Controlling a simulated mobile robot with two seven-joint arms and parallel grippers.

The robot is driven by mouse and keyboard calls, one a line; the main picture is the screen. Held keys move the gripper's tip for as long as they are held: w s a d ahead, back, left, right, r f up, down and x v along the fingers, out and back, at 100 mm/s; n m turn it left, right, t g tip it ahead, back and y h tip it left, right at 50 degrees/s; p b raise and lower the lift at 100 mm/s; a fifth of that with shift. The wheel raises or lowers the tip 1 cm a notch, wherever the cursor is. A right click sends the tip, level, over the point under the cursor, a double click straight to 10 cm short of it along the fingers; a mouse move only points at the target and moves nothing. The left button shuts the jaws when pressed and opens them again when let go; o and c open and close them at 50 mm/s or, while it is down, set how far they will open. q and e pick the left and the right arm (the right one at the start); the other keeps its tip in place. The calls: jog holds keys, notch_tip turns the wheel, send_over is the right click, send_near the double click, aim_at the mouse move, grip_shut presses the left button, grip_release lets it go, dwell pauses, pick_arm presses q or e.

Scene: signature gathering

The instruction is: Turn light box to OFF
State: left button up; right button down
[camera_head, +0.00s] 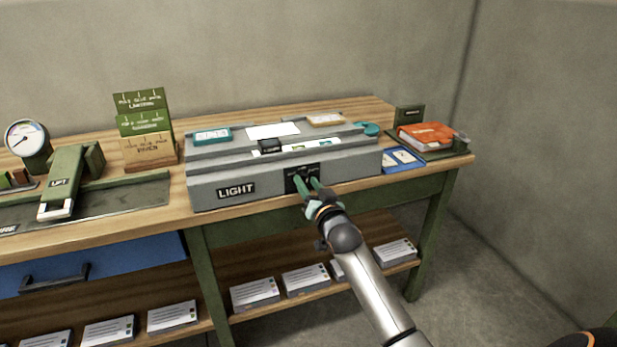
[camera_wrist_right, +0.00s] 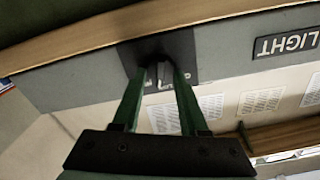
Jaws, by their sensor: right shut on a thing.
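The grey light box (camera_head: 224,189) stands on the wooden bench with a LIGHT label (camera_head: 236,190) on its front. A black switch plate (camera_head: 292,180) is on the front, right of the label; its lettering is too small to read. My right gripper (camera_head: 308,183) reaches the plate from the front, its green fingers shut on the switch knob. In the right wrist view the fingers (camera_wrist_right: 164,78) close around the small dark knob (camera_wrist_right: 156,68) against the black plate (camera_wrist_right: 184,50). The knob is partly hidden and its setting cannot be told. My left gripper is not in view.
An orange-red book (camera_head: 428,134) and blue cards (camera_head: 403,160) lie at the bench's right end. Green and wooden card racks (camera_head: 148,150), a lever marked LIFT (camera_head: 62,184) and a gauge (camera_head: 26,137) stand at left. Paper stacks (camera_head: 306,280) fill the lower shelf (camera_head: 270,315).

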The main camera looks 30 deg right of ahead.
jog(key=n+p, duration=0.2)
jog(key=n, duration=0.1)
jog(key=shift+a+r+n, duration=0.1)
jog(key=shift+r+n, duration=0.05)
jog(key=shift+n, duration=0.25)
jog(key=n+p, duration=0.1)
jog(key=n, duration=0.1)
jog(key=shift+n, duration=0.4)
jog(key=n, duration=0.3)
jog(key=shift+a+p, duration=0.15)
jog(key=shift+p, duration=0.2)
jog(key=shift+n, duration=1.9)
jog(key=shift+c, duration=2.2)
grip_release()
jog(key=shift+w+f, duration=0.1)
jog(key=shift+f, duration=0.1)
